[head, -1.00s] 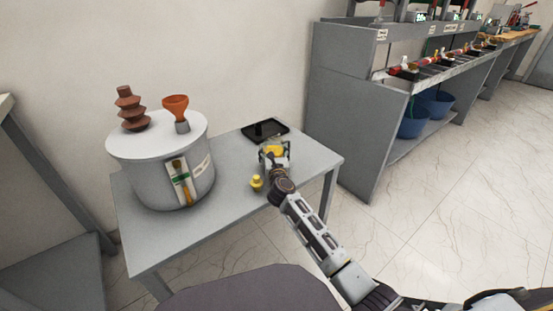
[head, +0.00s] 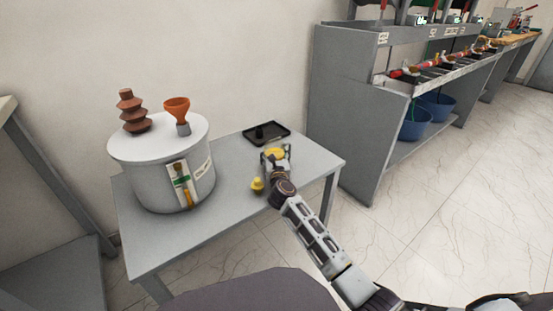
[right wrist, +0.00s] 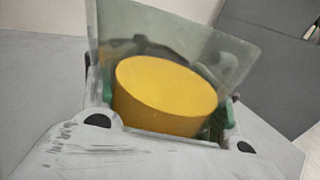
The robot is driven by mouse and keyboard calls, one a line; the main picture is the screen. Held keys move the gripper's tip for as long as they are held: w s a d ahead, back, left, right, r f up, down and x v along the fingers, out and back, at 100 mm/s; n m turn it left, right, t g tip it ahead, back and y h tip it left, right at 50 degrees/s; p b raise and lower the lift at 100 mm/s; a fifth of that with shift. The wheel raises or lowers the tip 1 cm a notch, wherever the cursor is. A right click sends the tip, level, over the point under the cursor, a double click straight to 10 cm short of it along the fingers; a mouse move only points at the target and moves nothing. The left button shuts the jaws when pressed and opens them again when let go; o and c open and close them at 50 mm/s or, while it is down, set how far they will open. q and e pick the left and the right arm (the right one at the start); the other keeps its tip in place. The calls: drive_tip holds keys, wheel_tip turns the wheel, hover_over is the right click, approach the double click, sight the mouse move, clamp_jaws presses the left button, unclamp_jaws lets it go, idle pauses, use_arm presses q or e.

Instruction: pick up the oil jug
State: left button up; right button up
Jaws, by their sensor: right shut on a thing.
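The oil jug, a translucent container with a wide yellow cap (right wrist: 165,92), fills the middle of the right wrist view. In the head view its yellow cap (head: 275,153) shows between the fingers, above the right part of the grey table. My right gripper (head: 276,157) is shut on the jug, with green-edged finger parts on both sides of it in the wrist view. The lower jug is mostly hidden by the gripper, so I cannot tell if it touches the table. My left gripper is not in view.
The grey table (head: 225,215) also bears a grey-white transformer tank (head: 150,175) with a brown bushing (head: 131,112) and orange funnel (head: 177,108), a small yellow object (head: 257,184) beside my gripper, and a black tray (head: 266,132) behind it. A grey workbench (head: 350,130) stands right.

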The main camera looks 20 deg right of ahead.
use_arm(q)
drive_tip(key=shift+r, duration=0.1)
use_arm(e)
drive_tip(key=shift+r, duration=0.2)
drive_tip(key=shift+r+p, duration=1)
drive_tip(key=shift+r, duration=0.3)
use_arm(q)
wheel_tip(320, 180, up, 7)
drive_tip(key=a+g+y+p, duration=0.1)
drive_tip(key=p, duration=0.3)
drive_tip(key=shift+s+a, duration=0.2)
use_arm(e)
wheel_tip(320, 180, up, 7)
use_arm(q)
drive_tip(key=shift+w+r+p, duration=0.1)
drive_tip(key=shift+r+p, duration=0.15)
drive_tip(key=shift+p, duration=0.1)
use_arm(e)
drive_tip(key=shift+r, duration=0.25)
